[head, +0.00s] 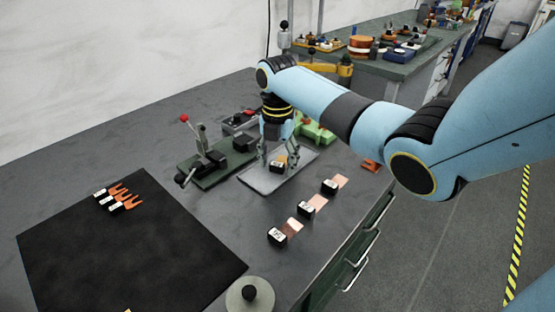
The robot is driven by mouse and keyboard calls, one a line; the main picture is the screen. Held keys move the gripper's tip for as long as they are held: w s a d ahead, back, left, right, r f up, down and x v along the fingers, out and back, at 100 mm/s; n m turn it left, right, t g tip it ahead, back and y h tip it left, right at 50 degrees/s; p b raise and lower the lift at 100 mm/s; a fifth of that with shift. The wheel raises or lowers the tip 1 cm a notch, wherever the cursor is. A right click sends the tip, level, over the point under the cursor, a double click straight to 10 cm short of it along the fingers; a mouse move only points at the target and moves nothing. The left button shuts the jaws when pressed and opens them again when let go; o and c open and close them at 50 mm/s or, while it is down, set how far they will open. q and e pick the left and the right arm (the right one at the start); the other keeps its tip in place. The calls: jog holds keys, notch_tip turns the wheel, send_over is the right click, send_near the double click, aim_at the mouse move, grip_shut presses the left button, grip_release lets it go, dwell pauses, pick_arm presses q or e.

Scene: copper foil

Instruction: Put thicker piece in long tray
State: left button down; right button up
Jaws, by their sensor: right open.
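A pale grey tray (265,184) lies on the dark bench at the centre. My right gripper (278,162) points down over it with its fingers open. A small black labelled block with some copper colour (279,164) shows between the fingers; I cannot tell if it touches the tray. Three more black labelled blocks, the nearest (277,236), the middle (305,208) and the far one (329,187), stand on the bench to the right, each beside copper foil, such as the nearest foil (293,226). Foil thickness is too small to tell. My left gripper is out of view.
A green-based lever tool (203,158) stands just left of the tray. A black mat (120,250) with orange forked pieces (125,195) lies at the left. A round knobbed object (250,295) is at the front. Green objects (318,133) stand behind the tray.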

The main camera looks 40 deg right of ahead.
aim_at(277, 163)
notch_tip(277, 163, up, 12)
jog(key=shift+r, duration=0.15)
dwell(0.4)
dwell(0.4)
